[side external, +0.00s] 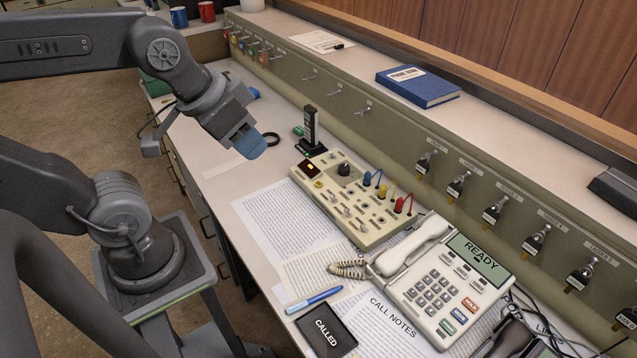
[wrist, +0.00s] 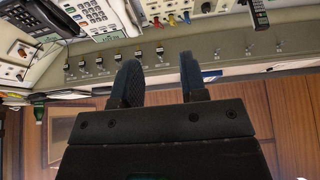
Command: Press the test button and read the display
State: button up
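A cream control panel (side external: 352,200) with knobs, switches and coloured plugs lies on the desk. A small dark window with an orange glow (side external: 311,167) is at its far left corner; its reading is too small to make out. A cream desk phone (side external: 440,285) has a green display (side external: 479,258) reading "READY". I cannot tell which button is the test button. My gripper (side external: 256,148) hangs above the desk, left of the panel and apart from it. In the wrist view its two fingers (wrist: 161,80) are apart with nothing between them.
A black upright device (side external: 311,130) stands just behind the panel. A blue book (side external: 417,87) lies on the ledge. Printed sheets (side external: 285,222), a blue pen (side external: 314,299) and a black "CALLED" pad (side external: 326,330) lie in front. Bare desk shows below my gripper.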

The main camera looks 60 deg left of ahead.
grip_shut()
dwell(1.4)
